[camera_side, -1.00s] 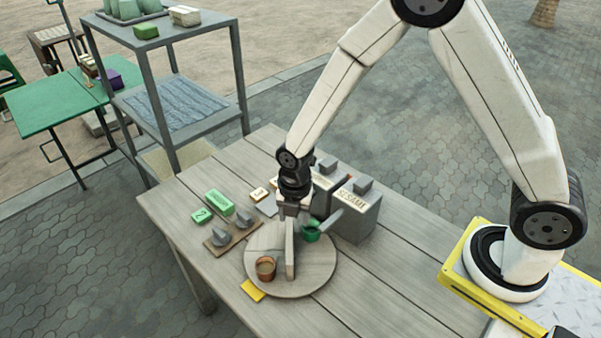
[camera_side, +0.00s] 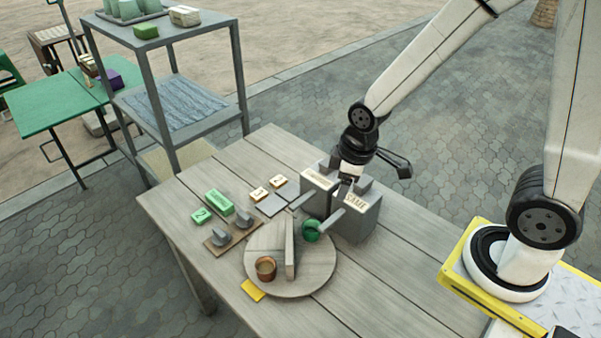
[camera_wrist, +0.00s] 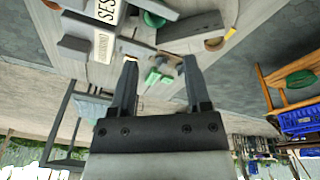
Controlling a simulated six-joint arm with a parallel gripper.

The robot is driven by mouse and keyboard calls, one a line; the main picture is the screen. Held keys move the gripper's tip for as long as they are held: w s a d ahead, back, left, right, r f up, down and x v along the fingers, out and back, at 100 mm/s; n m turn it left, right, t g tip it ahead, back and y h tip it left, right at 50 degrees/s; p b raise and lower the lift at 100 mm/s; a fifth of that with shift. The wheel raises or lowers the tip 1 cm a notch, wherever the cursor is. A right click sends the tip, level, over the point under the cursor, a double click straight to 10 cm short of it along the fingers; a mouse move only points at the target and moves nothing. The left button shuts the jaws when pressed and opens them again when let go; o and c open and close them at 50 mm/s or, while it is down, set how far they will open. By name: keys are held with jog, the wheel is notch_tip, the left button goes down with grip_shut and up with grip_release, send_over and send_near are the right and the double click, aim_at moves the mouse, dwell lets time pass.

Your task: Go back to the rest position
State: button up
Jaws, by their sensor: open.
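My gripper (camera_wrist: 158,85) is open and empty in the wrist view, its two dark fingers apart. In the side view my gripper (camera_side: 345,182) is above the two grey labelled boxes, and its fingertips are partly hidden. The box marked SESAME (camera_side: 358,217) stands at the right, and another labelled box (camera_side: 319,184) is beside it. A round wooden board (camera_side: 302,287) carries an upright divider (camera_side: 289,250), a brown cup (camera_side: 265,268) on the left, and a green cup (camera_side: 311,231) near its far right edge.
Green blocks (camera_side: 219,202), cream number tiles (camera_side: 278,180) and grey knobs on a small board (camera_side: 215,248) lie on the table's left side. A yellow card (camera_side: 252,290) lies by the round board. A grey shelf (camera_side: 240,80) stands behind. The table's right front is clear.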

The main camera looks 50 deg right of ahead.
jog(key=s+m, duration=0.1)
jog(key=m, duration=0.1)
jog(key=s+d+r+m, duration=0.1)
jog(key=m, duration=0.1)
jog(key=s+d+m, duration=0.1)
jog(key=m, duration=0.1)
jog(key=shift+s+r+t, duration=0.2)
jog(key=shift+r+t, duration=0.1)
jog(key=shift+r, duration=0.05)
